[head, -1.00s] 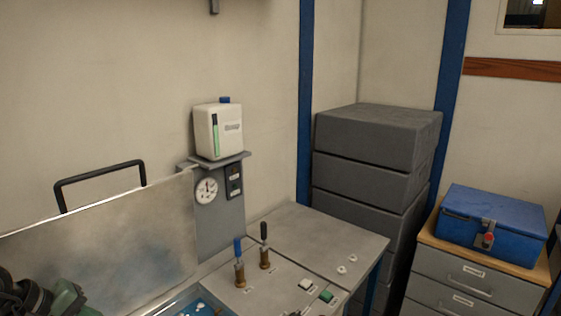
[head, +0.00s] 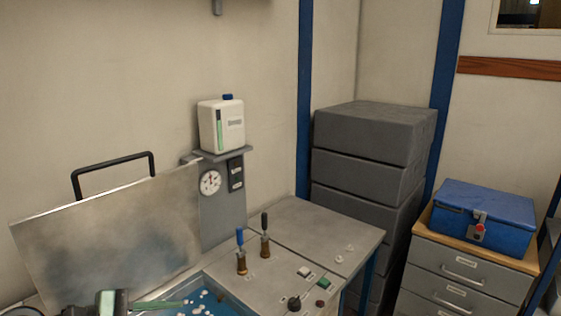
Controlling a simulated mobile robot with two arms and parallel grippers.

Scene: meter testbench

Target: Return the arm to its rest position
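A dark and green part (head: 112,302) shows at the bottom left of the head view and looks like the end of my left arm. A thin green piece beside it reaches right over the blue tray (head: 232,305). The part is cut by the lower picture edge, so I cannot tell whether its fingers are open or shut, or whether it holds anything. My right arm and gripper are not in view.
The metal bench (head: 318,222) carries two upright levers, buttons and a dark knob (head: 294,304). A raised metal lid (head: 110,235) stands behind the tray. A gauge (head: 210,182) sits below a white canister (head: 221,125). Grey blocks, drawers and a blue box (head: 484,215) stand right.

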